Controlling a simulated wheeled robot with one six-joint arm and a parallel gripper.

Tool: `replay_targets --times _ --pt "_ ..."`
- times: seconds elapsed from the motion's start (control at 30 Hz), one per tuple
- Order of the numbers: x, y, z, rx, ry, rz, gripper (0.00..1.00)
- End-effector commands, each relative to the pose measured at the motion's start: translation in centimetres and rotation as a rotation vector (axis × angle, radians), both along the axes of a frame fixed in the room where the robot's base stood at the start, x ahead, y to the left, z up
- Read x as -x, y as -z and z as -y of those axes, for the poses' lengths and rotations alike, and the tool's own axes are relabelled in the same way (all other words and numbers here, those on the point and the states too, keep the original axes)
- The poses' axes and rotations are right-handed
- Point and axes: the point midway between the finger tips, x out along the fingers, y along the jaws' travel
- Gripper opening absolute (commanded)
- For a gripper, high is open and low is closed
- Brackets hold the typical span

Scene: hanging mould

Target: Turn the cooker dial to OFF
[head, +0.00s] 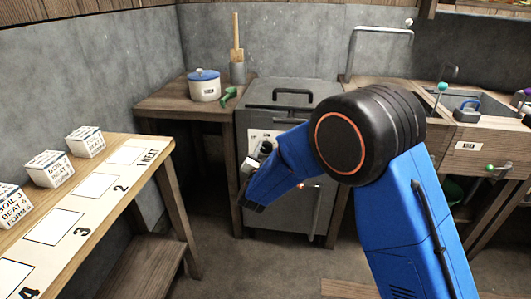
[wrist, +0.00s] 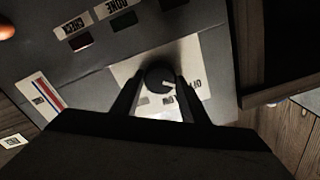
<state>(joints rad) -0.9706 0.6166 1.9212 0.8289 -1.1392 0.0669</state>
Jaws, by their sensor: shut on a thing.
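The cooker (head: 283,220) is a grey metal box against the back wall. In the wrist view, its round black dial (wrist: 159,76) sits on a white plate (wrist: 208,62) with lettering, partly covered by my fingers. A pale pointer mark on the dial points toward the lower right of the picture. The lettering is tilted and only partly readable. My gripper (wrist: 160,92) has a dark finger on each side of the dial and is shut on it. In the head view, my blue arm covers much of the cooker front and hides the dial.
A white pot with a blue lid (head: 205,86) and a green-handled thing (head: 229,96) stand on a side table left of the cooker. A wooden sink bench (head: 470,150) is at right. A bench with numbered spaces (head: 92,185) and white blocks is at left.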

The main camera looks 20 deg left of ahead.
Motion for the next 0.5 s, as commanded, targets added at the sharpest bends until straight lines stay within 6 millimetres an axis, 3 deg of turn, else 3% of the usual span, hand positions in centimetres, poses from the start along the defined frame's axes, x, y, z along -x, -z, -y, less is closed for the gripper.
replay_targets --times 0.5 --pt "0.16 0.28 -0.06 0.146 -0.003 0.030 0.18"
